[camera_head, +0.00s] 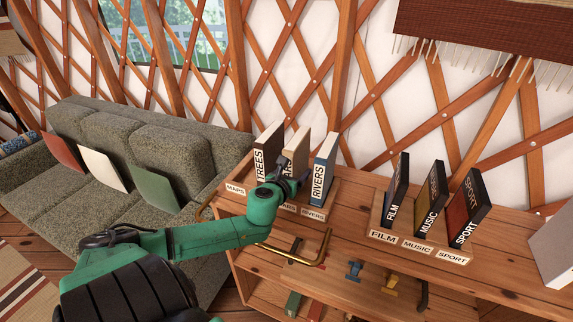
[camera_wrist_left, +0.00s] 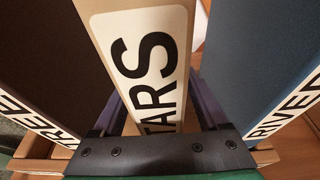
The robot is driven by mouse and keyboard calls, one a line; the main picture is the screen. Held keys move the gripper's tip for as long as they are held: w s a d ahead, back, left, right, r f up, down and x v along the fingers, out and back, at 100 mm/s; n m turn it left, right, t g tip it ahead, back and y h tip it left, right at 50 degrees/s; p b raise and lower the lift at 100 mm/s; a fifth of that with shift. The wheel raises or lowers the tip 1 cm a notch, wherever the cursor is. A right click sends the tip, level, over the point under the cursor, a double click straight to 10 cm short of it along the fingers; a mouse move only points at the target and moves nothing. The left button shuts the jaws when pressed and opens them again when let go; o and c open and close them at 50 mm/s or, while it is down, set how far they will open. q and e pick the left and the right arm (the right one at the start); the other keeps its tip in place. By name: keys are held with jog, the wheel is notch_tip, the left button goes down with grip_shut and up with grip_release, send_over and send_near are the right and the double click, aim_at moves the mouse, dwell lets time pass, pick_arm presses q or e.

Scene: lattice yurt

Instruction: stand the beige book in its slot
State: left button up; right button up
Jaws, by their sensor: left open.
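The beige book (camera_head: 296,146) stands upright in the middle of a wooden rack (camera_head: 222,188), between a dark brown TREES book (camera_head: 266,150) and a blue RIVERS book (camera_head: 322,170). Its white spine label, ending in "ARS", fills the middle of the left wrist view (camera_wrist_left: 150,60). My left gripper (camera_head: 287,180) is open at the beige book's spine, with one finger on each side of it; whether the fingers touch it I cannot tell. My right gripper is out of view.
A brass rail (camera_head: 293,258) runs along the shelf's front. A grey sofa (camera_head: 150,150) stands at the left. The neighbouring books leave little side room around my gripper.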

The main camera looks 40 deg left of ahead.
pick_arm(q)
jog(key=p+v, duration=0.1)
jog(key=v, duration=1.3)
jog(key=shift+w, duration=0.1)
